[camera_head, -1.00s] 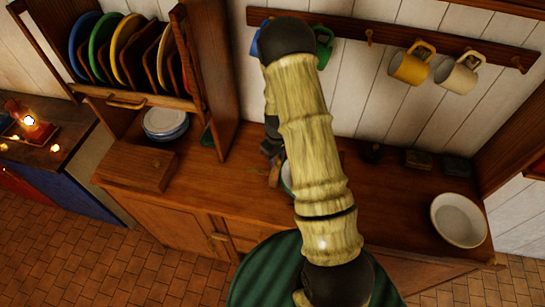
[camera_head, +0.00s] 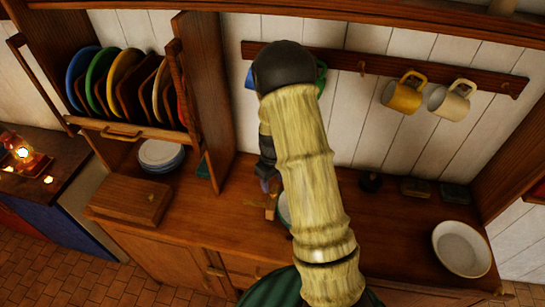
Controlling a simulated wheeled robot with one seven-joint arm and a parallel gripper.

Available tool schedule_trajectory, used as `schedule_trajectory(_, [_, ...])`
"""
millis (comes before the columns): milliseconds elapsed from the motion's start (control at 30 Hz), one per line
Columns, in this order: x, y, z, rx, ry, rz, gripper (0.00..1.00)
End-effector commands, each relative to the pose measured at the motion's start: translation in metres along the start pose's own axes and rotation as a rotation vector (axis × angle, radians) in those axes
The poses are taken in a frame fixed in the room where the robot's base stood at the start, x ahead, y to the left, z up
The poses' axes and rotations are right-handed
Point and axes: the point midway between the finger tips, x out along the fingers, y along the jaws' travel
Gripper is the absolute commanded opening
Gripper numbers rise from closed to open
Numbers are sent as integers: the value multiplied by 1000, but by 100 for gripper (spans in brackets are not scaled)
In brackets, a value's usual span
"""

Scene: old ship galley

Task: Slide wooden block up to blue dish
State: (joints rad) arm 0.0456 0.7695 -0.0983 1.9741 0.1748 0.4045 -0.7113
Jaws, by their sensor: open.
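My gripper (camera_head: 268,187) points down over the middle of the counter, partly hidden behind my arm. It is small in the view, with its fingers just above or beside a small light-brown wooden piece (camera_head: 258,205), which may be the wooden block; I cannot tell if they touch. A bluish-green rim of a dish (camera_head: 283,208) shows just right of it, mostly hidden by my arm; this may be the blue dish. A blue-rimmed stack of plates (camera_head: 161,155) stands farther left below the rack.
A wooden box (camera_head: 130,200) with a small knob sits at the counter's left. A plate rack (camera_head: 125,130) rises behind it. A cream bowl (camera_head: 461,248) stands at the right end. Mugs (camera_head: 403,94) hang on the wall rail. Counter right of my arm is largely clear.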

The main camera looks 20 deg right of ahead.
Motion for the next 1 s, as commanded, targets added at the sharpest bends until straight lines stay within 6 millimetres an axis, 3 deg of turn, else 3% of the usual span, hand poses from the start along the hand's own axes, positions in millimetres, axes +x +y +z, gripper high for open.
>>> schedule_trajectory(633, [-110,1,-2,-2,4,4,50])
schedule_trajectory(800, [-126,1,-2,0,2,3,50])
schedule_trajectory(1000, [-128,1,-1,1,0,2,50])
